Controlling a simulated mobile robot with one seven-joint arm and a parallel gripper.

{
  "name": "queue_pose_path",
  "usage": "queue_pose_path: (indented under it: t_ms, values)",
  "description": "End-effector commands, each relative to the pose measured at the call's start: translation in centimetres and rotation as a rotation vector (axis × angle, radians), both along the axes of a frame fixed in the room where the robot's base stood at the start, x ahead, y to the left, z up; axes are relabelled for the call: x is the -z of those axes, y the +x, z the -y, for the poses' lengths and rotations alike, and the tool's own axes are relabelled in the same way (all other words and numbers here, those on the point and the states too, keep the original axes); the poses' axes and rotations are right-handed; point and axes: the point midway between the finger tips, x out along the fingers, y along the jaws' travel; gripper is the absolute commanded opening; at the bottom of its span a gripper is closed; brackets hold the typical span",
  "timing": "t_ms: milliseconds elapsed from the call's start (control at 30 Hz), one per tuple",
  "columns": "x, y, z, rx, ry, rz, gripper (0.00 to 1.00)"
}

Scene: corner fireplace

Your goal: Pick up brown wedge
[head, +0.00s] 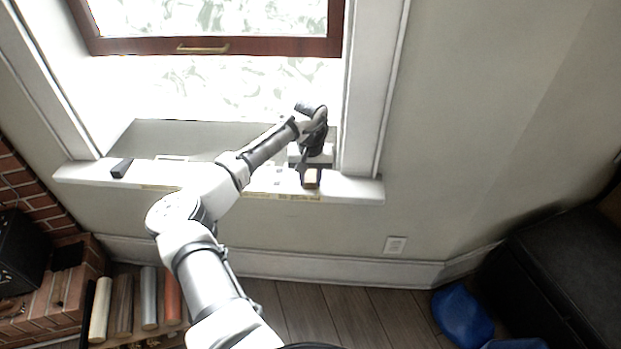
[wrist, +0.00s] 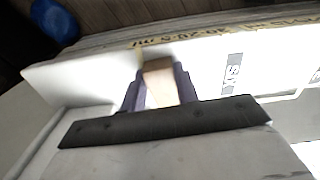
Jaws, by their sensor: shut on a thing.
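The brown wedge (wrist: 160,84) is a small tan-brown block between the two dark fingers of my gripper (wrist: 160,92) in the wrist view. My gripper is shut on it, with a finger on each side. In the head view my gripper (head: 311,176) points down at the right end of the white window sill, and the wedge (head: 311,182) shows as a small tan patch at its tip, by the sill's front edge. I cannot tell whether the wedge touches the sill.
The white sill (head: 345,188) runs under the window, with a dark block (head: 122,167) at its left end. The window frame's right side (head: 372,90) rises close to my gripper. Several cylinders, one orange (head: 172,296), stand low left. A blue object (head: 462,315) lies on the floor.

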Motion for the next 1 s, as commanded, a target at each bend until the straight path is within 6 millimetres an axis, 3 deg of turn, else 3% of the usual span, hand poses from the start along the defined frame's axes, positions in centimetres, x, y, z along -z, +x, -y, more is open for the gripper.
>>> queue_pose_path:
  t_ms: [267, 467, 1000]
  values:
    - [-0.4, 0.0, 0.0, 0.0, 0.0, 0.001, 0.08]
    - [-2.7, 0.0, 0.0, 0.001, -0.001, 0.001, 0.08]
    - [-16.8, 0.1, 0.1, 0.0, 0.0, 0.003, 0.08]
